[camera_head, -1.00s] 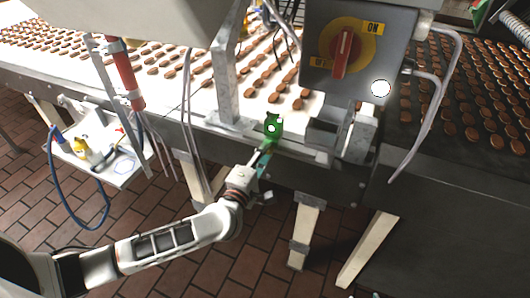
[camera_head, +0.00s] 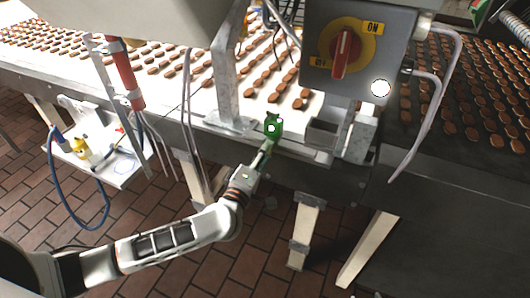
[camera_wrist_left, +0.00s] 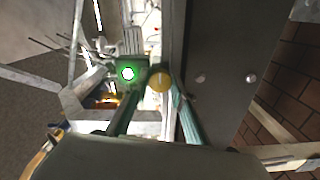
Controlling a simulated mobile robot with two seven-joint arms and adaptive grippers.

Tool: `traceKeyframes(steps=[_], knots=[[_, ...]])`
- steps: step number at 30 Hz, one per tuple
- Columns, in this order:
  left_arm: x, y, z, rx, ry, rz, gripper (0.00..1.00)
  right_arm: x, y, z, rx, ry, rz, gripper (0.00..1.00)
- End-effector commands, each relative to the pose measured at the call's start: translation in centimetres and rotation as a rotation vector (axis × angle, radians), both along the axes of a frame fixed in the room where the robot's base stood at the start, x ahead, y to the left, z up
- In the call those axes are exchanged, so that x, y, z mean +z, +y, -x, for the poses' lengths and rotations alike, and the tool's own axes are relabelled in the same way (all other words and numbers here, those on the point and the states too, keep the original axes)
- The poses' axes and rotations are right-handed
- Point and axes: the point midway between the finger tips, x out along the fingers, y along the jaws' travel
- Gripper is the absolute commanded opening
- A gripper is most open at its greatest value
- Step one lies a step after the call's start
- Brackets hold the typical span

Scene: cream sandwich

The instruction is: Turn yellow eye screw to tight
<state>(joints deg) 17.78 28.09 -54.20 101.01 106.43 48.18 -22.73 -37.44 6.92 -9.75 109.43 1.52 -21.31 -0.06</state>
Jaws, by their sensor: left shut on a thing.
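The yellow eye screw (camera_wrist_left: 159,80) shows in the left wrist view as a small yellow disc between the two fingers. My left gripper (camera_wrist_left: 161,78) is shut on it, with a green-tinted finger on each side. In the head view my left gripper (camera_head: 267,143) reaches up from the lower left to the conveyor's front edge. A green glow with a white dot covers the fingertip area there, so the screw cannot be made out in that view. My right gripper is not in view.
The conveyor (camera_head: 190,112) carries rows of brown biscuits. A grey switch box (camera_head: 385,50) with a red knob (camera_head: 342,53) is above right of the gripper. A metal bracket (camera_head: 228,80) stands close on the left. Brick floor lies below.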

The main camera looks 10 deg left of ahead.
Motion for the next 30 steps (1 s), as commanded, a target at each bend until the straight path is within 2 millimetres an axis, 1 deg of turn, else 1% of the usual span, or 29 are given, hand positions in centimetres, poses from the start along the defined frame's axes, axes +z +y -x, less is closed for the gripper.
traceKeyframes(steps=[1, 2, 3, 4, 13, 17, 20, 30], knots=[[0.0, 0.0, 0.0, -0.001, -0.001, -0.002, 0.03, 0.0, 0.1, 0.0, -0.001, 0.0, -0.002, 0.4], [0.0, 0.0, 0.0, -0.001, -0.001, -0.002, 0.29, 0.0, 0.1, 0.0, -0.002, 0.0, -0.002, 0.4], [0.0, 0.0, 0.0, -0.001, -0.001, -0.002, 0.4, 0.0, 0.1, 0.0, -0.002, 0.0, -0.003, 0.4], [0.0, 0.0, 0.0, -0.001, -0.001, -0.002, 0.41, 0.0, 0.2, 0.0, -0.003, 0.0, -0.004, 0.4], [0.0, 0.0, 0.0, 0.0, 0.0, 0.0, 0.41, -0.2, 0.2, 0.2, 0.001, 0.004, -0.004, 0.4], [-0.1, 0.1, 0.7, -0.001, 0.001, 0.0, 0.41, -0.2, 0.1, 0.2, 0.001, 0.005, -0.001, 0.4], [-0.2, 0.4, 2.1, 0.0, 0.003, 0.0, 0.41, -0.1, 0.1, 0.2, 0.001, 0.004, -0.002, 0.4], [-0.1, 1.7, 8.7, -0.001, 0.003, 0.0, 0.41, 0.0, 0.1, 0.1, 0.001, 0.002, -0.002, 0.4]])
